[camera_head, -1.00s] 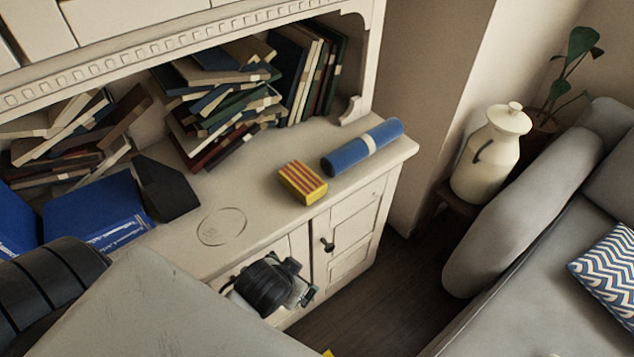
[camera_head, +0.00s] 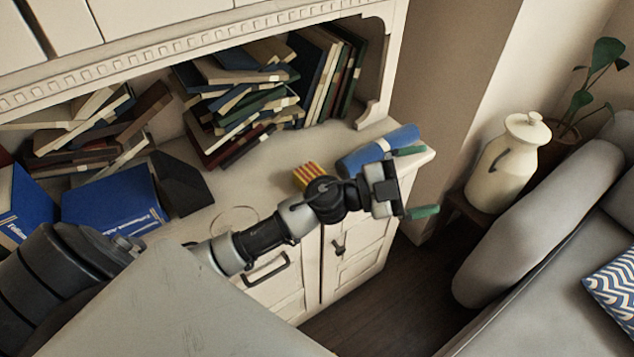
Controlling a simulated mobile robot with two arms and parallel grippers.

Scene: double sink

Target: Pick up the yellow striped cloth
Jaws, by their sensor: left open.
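The yellow striped cloth (camera_head: 307,174), folded into a small block with red stripes, lies on the cream cabinet top. My left arm's wrist covers its lower right part. My left gripper (camera_head: 416,181) is open and empty, to the right of the cloth, near the cabinet's right front corner. Its green-tipped fingers are spread apart, one beside the blue roll and one over the cabinet's front edge. My right gripper is not in view.
Stacked books (camera_head: 240,100) fill the shelf behind. A blue box (camera_head: 113,203) and a dark block (camera_head: 182,183) stand left. The cabinet top (camera_head: 235,190) between is mostly clear.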

